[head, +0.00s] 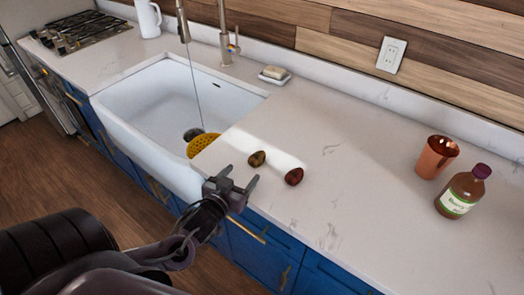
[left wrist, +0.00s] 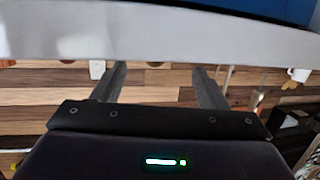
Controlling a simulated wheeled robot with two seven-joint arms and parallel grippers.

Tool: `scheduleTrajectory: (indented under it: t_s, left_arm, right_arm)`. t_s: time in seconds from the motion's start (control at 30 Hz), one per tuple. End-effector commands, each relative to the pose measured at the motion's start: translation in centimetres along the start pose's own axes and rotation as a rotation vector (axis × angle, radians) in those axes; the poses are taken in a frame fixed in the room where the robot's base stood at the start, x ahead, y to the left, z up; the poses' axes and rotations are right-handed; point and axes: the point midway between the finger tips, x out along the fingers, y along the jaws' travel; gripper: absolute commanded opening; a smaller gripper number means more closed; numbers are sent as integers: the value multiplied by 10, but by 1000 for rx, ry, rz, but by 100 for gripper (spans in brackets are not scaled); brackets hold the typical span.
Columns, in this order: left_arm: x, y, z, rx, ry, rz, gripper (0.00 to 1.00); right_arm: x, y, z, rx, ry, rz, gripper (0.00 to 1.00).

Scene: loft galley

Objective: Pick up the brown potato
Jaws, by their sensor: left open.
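The brown potato (head: 257,158) lies on the pale countertop near its front edge, just right of the sink. A reddish potato (head: 294,176) lies to its right, a short gap away. My left gripper (head: 241,176) is open and empty at the counter's front edge, just short of the brown potato and not around it. In the left wrist view its two fingers (left wrist: 160,85) stand apart with nothing between them. That view looks upside down, and I cannot make out the brown potato clearly in it. My right gripper is not in view.
The white sink (head: 150,100) holds a yellow perforated item (head: 203,144) at its right end. A copper cup (head: 437,157) and a brown bottle (head: 463,192) stand at the right. A soap dish (head: 274,76) sits behind the sink. The counter around the potatoes is clear.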

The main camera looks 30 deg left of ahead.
Motion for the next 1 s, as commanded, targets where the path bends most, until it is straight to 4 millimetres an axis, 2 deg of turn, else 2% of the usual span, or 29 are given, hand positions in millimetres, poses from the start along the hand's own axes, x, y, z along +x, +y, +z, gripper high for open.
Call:
scheduleTrajectory:
  t_s: [0.23, 0.5, 0.77, 1.0]
  left_arm:
    - [22, 0, -2, 1, 3, 0, 67]
    - [41, 4, -6, -1, 2, 0, 67]
    - [72, 7, -6, 0, 1, 0, 67]
    - [78, 7, -4, 0, 0, 1, 67]
  right_arm:
    - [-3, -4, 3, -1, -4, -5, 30]
    - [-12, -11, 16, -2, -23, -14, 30]
    - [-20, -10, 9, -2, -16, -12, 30]
    - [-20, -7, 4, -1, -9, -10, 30]
